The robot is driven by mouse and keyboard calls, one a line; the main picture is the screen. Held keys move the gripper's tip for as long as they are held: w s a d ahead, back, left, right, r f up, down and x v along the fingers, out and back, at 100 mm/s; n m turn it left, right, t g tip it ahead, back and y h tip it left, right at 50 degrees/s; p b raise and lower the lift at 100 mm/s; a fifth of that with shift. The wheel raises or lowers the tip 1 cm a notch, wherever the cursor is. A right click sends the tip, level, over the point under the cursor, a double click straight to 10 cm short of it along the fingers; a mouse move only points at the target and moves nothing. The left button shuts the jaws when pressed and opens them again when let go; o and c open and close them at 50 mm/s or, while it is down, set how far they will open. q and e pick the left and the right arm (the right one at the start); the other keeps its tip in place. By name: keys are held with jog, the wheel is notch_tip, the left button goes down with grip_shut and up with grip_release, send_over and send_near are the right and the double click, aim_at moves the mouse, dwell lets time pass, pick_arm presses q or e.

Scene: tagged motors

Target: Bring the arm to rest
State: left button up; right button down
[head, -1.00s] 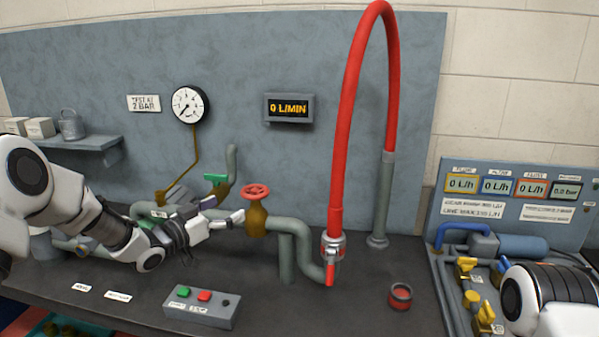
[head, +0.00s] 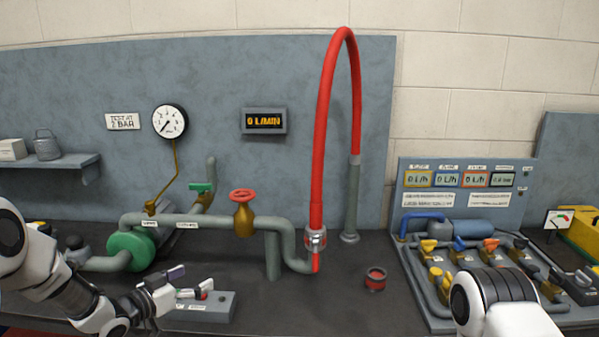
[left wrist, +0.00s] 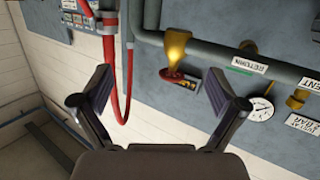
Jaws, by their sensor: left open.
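My left gripper (head: 188,284) is open and empty in the head view. It hangs over the bench in front of the pipework, partly covering the push-button box (head: 215,306). In the left wrist view the two fingers of my left gripper (left wrist: 160,92) stand wide apart with nothing between them. Beyond them that view shows the red hose (left wrist: 112,80) and the brass valve (left wrist: 176,50) with its red handwheel. My right arm shows at the lower right of the head view, but its fingers are out of the picture.
A grey pipe (head: 190,220) with the red handwheel (head: 243,196) runs behind my left gripper. A red hose (head: 319,140) arches up at the centre. A valve panel (head: 410,235) is at the right.

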pick_arm(q)
jog(key=s+d+f+n+g+y, duration=0.2)
jog(key=s+f+g, duration=0.1)
jog(key=s+f, duration=0.9)
jog(key=s+d+f+n+g+y, duration=0.2)
jog(key=s+d+f+g, duration=0.15)
jog(key=s+f, duration=0.85)
jog(key=s+a+f+g+y, duration=0.1)
jog(key=s+a+g, duration=0.1)
jog(key=s, duration=0.5)
jog(key=s+a+f+n+g+y, duration=0.1)
jog(key=s+a+f+g+y, duration=0.1)
jog(key=s, duration=0.5)
jog(key=s+a+f+n+g+y, duration=0.1)
jog(key=s+a+g, duration=0.1)
jog(key=s, duration=0.5)
jog(key=shift+f+g+y, duration=0.3)
jog(key=shift+g+y, duration=0.1)
jog(key=shift+g, duration=0.05)
